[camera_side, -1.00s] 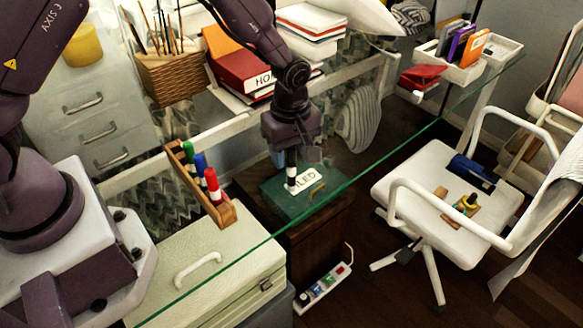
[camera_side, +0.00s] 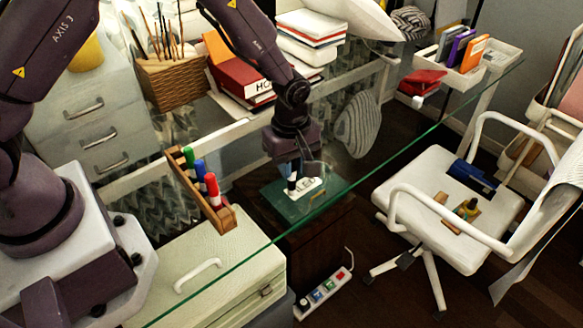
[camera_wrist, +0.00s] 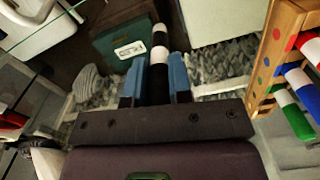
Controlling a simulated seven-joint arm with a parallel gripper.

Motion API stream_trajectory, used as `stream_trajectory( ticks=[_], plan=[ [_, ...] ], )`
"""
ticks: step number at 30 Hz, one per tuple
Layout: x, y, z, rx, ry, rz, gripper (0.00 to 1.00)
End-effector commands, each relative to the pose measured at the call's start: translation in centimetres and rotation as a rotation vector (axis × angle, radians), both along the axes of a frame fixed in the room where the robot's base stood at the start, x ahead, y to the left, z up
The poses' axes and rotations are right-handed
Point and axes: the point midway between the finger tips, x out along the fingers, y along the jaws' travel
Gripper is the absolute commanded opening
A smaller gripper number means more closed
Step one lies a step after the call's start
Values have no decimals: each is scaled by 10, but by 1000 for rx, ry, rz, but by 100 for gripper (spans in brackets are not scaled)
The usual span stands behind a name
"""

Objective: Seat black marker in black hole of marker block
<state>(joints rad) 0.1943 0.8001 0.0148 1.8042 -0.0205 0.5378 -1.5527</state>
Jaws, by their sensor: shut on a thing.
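My gripper (camera_side: 293,168) is shut on the black marker (camera_side: 292,184), a black stick with white bands. The marker hangs about upright below the fingers in the side view. In the wrist view the marker (camera_wrist: 159,55) sits between the two blue fingers of my gripper (camera_wrist: 158,75). The wooden marker block (camera_side: 228,216) stands to the left of my gripper in the side view, holding green, blue and red markers. The block (camera_wrist: 284,22) shows at the right of the wrist view, with coloured dots on its side. The marker is apart from the block. I cannot make out the black hole.
The block stands on a glass desk whose green edge (camera_side: 240,262) runs diagonally. A wicker basket (camera_side: 176,85) of brushes and a stack of red books (camera_side: 240,72) stand behind. A green labelled box (camera_side: 325,190) shows beneath the glass. Glass around the gripper looks clear.

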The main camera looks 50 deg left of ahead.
Motion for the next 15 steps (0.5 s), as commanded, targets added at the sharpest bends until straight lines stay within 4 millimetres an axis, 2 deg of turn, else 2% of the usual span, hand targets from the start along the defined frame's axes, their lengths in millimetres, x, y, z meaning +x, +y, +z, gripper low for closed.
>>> stream_trajectory(
  ticks=[12,15],
  plan=[
    [0,0,76,-1,-5,-1,0],
    [0,0,88,-1,-3,0,0]
  ],
)
